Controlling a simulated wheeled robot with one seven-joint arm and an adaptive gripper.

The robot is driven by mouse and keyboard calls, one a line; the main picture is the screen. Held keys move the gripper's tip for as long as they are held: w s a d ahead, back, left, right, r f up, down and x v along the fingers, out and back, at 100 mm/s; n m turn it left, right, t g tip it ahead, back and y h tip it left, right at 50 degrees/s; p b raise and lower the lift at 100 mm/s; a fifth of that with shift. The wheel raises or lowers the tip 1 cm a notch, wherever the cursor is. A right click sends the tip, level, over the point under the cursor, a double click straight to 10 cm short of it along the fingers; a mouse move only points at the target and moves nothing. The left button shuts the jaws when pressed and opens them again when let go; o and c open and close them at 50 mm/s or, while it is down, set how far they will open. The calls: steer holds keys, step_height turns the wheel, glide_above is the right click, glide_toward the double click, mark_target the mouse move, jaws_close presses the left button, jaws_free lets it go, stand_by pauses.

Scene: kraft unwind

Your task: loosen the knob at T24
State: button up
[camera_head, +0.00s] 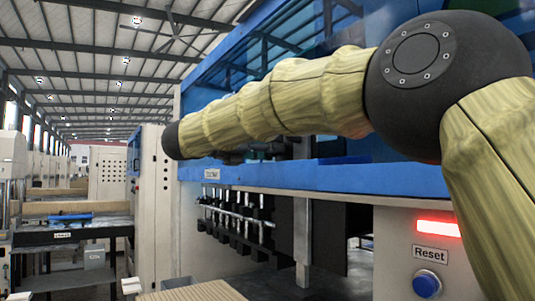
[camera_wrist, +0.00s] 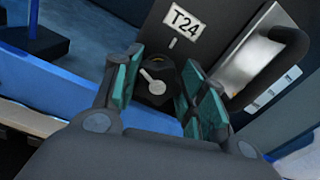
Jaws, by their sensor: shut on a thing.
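The T24 label (camera_wrist: 184,20) is a white plate on a dark panel at the top of the wrist view. Just below it is the knob (camera_wrist: 153,86), dark with a pale grey pointer-like mark that slants down to the right. My gripper (camera_wrist: 163,66) has its two teal-padded fingers on either side of the knob and is shut on it. The exact contact is partly hidden by the pads. In the head view my sleeved arm reaches left across the blue machine front, and my gripper and the knob do not show.
In the wrist view a black curved handle (camera_wrist: 281,68) and a shiny metal plate (camera_wrist: 248,62) lie right of the knob. A blue rail (camera_wrist: 50,92) runs at left. The head view shows a blue Reset button (camera_head: 426,283), a lit red lamp (camera_head: 438,228) and a dark workbench (camera_head: 75,237).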

steer(key=shift+r, duration=0.15)
steer(key=o, duration=1)
steer(key=shift+d, duration=0.15)
steer(key=shift+a, duration=0.2)
steer(key=v, duration=1.2)
steer(key=shift+d, duration=0.1)
steer(key=shift+o, duration=0.3)
